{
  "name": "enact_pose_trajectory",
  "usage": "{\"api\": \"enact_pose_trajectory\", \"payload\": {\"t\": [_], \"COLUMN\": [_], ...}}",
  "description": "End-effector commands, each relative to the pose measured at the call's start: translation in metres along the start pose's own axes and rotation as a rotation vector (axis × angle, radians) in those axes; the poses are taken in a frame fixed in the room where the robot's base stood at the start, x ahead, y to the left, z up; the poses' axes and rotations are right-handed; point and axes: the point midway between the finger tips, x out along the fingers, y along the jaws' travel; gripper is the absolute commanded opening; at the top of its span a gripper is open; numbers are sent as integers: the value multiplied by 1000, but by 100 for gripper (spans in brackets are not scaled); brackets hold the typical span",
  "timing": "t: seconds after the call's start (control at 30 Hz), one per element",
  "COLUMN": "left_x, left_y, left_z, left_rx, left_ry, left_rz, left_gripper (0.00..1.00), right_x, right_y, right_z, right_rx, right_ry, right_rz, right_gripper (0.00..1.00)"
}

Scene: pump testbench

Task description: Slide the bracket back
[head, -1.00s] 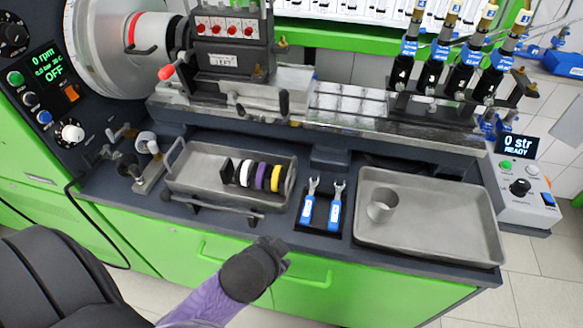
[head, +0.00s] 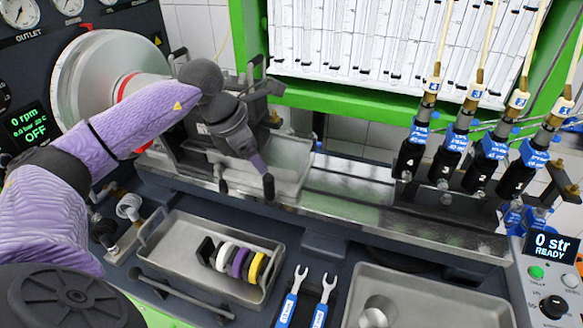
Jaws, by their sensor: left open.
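The bracket (head: 289,158) is a grey metal carriage on the rail, left of centre. My left gripper (head: 261,166) is open and points down at the front of the bracket, just above the right handle (head: 268,187). I cannot tell whether the fingers touch the handle. My right gripper is not in view.
The metal rail (head: 345,192) is bare right of the bracket, up to the stand with several blue-tagged injectors (head: 450,150). In front are a tray (head: 180,235) of coloured rings, two wrenches (head: 308,300) and a larger tray (head: 420,295) with a metal cup (head: 377,312).

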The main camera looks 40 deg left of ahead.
Motion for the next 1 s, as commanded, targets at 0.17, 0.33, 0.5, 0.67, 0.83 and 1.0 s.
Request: {"api": "enact_pose_trajectory", "payload": {"t": [0.17,0.33,0.5,0.67,0.83,1.0], "left_x": [36,75,95,98,97,97], "left_y": [-1,-2,-1,-1,-1,-1], "left_z": [-1,-1,-1,0,0,0], "left_rx": [0,0,0,1,1,1], "left_ry": [4,2,2,1,1,1], "left_rz": [-4,-5,-2,-1,-1,-1], "left_gripper": [71,71,71,71,57,21], "right_x": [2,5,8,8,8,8], "right_y": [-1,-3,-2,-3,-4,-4], "right_z": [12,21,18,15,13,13], "right_rx": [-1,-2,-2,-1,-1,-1], "right_ry": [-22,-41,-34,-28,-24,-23], "right_rz": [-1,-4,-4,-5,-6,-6], "right_gripper": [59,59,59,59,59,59]}}
